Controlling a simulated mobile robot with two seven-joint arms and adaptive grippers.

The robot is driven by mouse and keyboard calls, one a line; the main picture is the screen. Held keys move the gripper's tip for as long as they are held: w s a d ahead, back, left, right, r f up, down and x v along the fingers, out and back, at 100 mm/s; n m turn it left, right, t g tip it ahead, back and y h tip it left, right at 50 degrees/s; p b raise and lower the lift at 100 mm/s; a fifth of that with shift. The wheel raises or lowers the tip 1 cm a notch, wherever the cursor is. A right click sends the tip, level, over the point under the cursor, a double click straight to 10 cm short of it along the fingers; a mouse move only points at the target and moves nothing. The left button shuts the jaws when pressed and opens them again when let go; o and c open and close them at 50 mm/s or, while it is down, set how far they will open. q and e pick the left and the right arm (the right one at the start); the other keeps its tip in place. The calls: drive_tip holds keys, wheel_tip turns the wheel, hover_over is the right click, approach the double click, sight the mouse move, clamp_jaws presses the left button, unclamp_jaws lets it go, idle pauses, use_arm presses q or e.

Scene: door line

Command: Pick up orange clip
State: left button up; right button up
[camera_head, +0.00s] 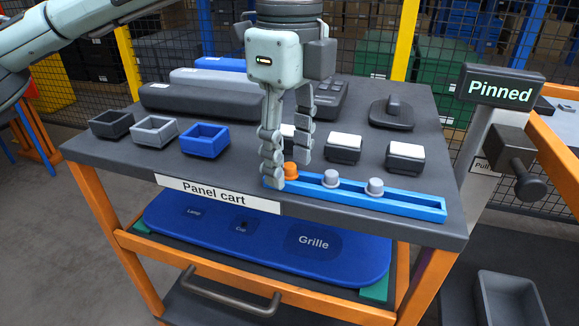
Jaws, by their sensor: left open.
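The orange clip (291,170) stands upright near the left end of a blue tray (420,206) on the panel cart. Two grey clips, one in the middle (331,178) and one farther right (375,187), stand in the same tray. My left gripper (287,174) points down over the tray's left end and is open. One finger is just left of the orange clip and the other is behind it to the right. I cannot tell whether either finger touches the clip. My right gripper is not in view.
The cart top (240,172) also bears black, grey and blue (205,138) bins at the left, several white-topped dark blocks (345,142), and long dark panels (200,102) behind. A "Pinned" sign post (501,90) stands at the right. The cart's front left top is clear.

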use_arm(q)
drive_tip(key=shift+f, duration=0.15)
drive_tip(key=c, duration=0.8)
drive_tip(key=shift+o, duration=0.2)
